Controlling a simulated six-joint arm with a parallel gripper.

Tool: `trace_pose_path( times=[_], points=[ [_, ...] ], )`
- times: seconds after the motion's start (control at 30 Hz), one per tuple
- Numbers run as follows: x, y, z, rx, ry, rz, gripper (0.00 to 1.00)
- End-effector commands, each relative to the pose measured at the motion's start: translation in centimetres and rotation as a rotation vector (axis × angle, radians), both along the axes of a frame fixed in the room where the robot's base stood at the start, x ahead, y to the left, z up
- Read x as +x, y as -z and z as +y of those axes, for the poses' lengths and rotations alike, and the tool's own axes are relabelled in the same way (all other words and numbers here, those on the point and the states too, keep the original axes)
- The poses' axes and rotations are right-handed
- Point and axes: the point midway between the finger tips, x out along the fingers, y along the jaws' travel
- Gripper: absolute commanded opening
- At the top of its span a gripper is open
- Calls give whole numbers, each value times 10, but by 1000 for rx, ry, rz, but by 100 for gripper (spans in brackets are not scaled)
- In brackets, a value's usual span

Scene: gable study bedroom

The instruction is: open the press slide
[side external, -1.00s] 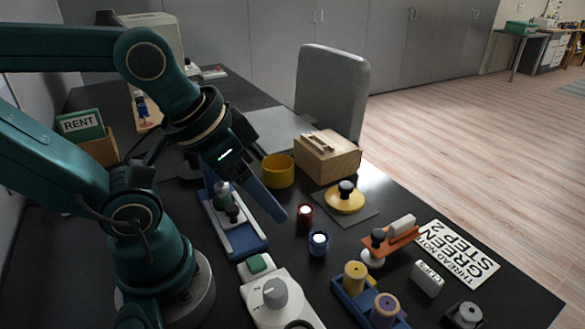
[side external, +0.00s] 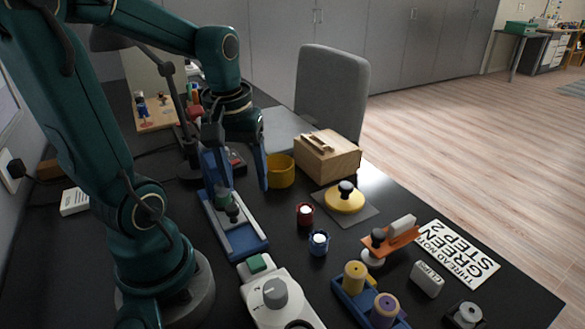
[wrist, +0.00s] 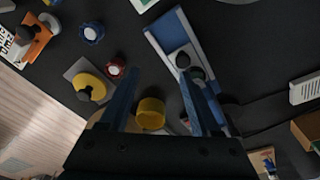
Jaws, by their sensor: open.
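The press slide (side external: 247,243) is a blue and pale track on the dark desk, with a green-and-black knob (side external: 231,208) standing on it. It also shows in the wrist view (wrist: 166,32), with the knob (wrist: 183,60) close to my right-hand finger. My gripper (side external: 244,188) is open and points down over the slide's far end, one finger beside the knob and the other off to its right. In the wrist view, my gripper (wrist: 160,72) has nothing between its fingers. I cannot tell whether a finger touches the knob.
A yellow cup (side external: 280,172) stands just right of my gripper, with a wooden box (side external: 328,157) beyond it.

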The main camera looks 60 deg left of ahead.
Motion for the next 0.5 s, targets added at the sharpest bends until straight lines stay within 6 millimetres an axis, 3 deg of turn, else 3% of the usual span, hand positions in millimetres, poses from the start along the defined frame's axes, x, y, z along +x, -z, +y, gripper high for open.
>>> trace_pose_path(
  times=[0.1,0.2,0.5],
  points=[
    [-10,13,23,-50,-152,66,64],
    [-16,19,32,-72,-211,89,64],
    [-21,38,35,-84,-239,101,64]
  ],
)
